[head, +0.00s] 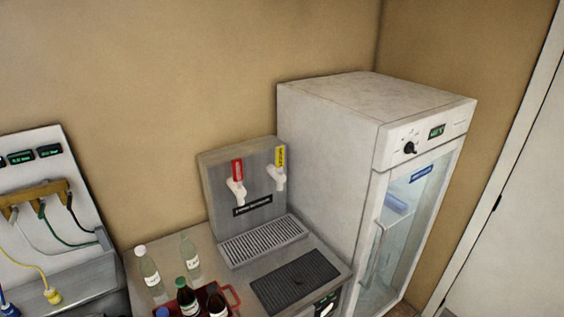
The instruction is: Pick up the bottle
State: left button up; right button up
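Several bottles stand at the left part of the metal counter. A clear bottle with a white cap (148,268) stands at the far left, and another clear bottle (190,258) stands to its right. Dark bottles stand in a red carrier (233,297) at the picture's bottom edge. One of them, a bottle with a green cap (186,298), is at the left, and another dark bottle (216,301) is beside it. A blue cap shows at the bottom edge. The lower parts of the carrier and its bottles are cut off. Neither gripper is in view.
A tap panel with red and yellow handles (243,183) stands behind a drip grate (262,241). A dark mat (296,281) lies bare on the counter. A tall glass-door fridge (330,140) stands at the right. A panel with cables (50,215) is at the left.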

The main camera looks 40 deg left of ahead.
aim_at(188, 249)
jog(key=u, duration=2)
jog(key=l, duration=0.3)
jog(key=i, duration=0.05)
